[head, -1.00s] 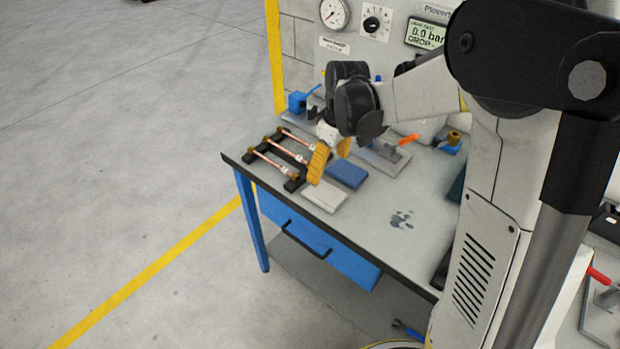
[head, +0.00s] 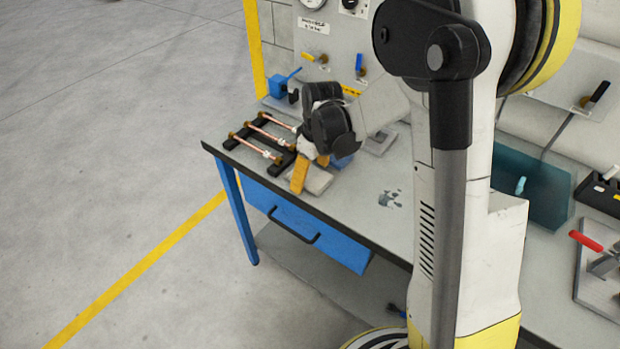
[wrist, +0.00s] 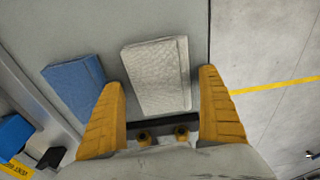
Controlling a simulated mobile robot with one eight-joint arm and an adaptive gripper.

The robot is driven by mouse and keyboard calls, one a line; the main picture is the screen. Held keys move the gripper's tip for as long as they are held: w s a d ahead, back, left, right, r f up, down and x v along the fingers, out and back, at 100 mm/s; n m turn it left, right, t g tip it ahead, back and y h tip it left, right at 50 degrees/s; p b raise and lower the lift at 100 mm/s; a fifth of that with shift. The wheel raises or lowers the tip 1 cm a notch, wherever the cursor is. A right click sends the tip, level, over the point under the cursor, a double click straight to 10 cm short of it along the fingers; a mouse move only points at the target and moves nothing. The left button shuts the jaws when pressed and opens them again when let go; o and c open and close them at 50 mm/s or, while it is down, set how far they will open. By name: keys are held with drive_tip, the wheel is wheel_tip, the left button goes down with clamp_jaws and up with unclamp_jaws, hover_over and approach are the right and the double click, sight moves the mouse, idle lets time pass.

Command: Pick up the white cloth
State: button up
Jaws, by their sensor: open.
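The white cloth (head: 319,181) lies flat and folded on the bench near its front edge. In the wrist view the cloth (wrist: 157,72) shows between and beyond the two yellow fingers. My gripper (head: 310,176) is open just above the bench beside the cloth, and one finger overlaps the cloth's left side in the head view. In the wrist view the fingers (wrist: 160,80) are spread wide with nothing held. I cannot tell the exact height of the fingertips above the cloth.
A folded blue cloth (wrist: 72,88) lies beside the white one. A black rack with copper tubes (head: 262,138) stands left of my gripper. The bench's front edge is close to the white cloth. Bare bench top (head: 372,215) lies to the right.

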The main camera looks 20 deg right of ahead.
sight(311, 173)
drive_tip(key=c, duration=1.2)
drive_tip(key=shift+o, duration=0.2)
drive_tip(key=shift+r, duration=0.5)
drive_tip(key=r+p, duration=0.1)
drive_tip(key=r, duration=0.1)
drive_tip(key=r+p, duration=0.1)
drive_tip(key=r, duration=0.1)
drive_tip(key=shift+d, duration=0.4)
drive_tip(key=d+r+p, duration=0.1)
drive_tip(key=d+r, duration=0.2)
drive_tip(key=d, duration=0.2)
drive_tip(key=s+d+r+p, duration=0.1)
drive_tip(key=d+r+p, duration=0.1)
drive_tip(key=d, duration=0.3)
drive_tip(key=shift+d+r, duration=0.4)
drive_tip(key=shift+r, duration=0.1)
